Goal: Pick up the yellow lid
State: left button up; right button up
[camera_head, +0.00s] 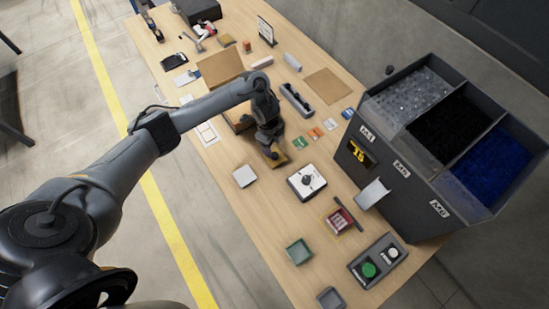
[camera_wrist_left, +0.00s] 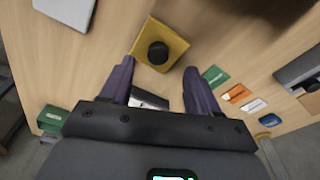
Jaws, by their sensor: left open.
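The yellow lid (camera_wrist_left: 175,38) is a square plate with a round black knob (camera_wrist_left: 158,53) in the middle. It lies on the wooden table, and in the head view only a part of it (camera_head: 281,160) shows past my gripper. My left gripper (camera_head: 272,152) is low over the table, right at the lid. In the left wrist view, the two fingers of my left gripper (camera_wrist_left: 158,72) are apart, with the knob just beyond and between their tips. Nothing is held. I cannot tell the exact height of the fingers over the lid. My right gripper does not show.
A white square piece (camera_head: 244,176) and a white box with a black knob (camera_head: 307,182) stand nearby. Small coloured cards (camera_head: 314,134) lie to the right. A dark feeder (camera_head: 390,190) with several bins stands at the right edge. A green tray (camera_head: 299,251) is nearer the front.

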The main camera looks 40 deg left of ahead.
aim_at(274, 155)
pick_arm(q)
jog(key=f, duration=0.3)
jog(key=shift+s+d+f, duration=0.15)
jog(key=shift+d, duration=0.25)
jog(key=shift+f, duration=0.75)
jog(key=c, duration=1.1)
jog(key=shift+r, duration=0.15)
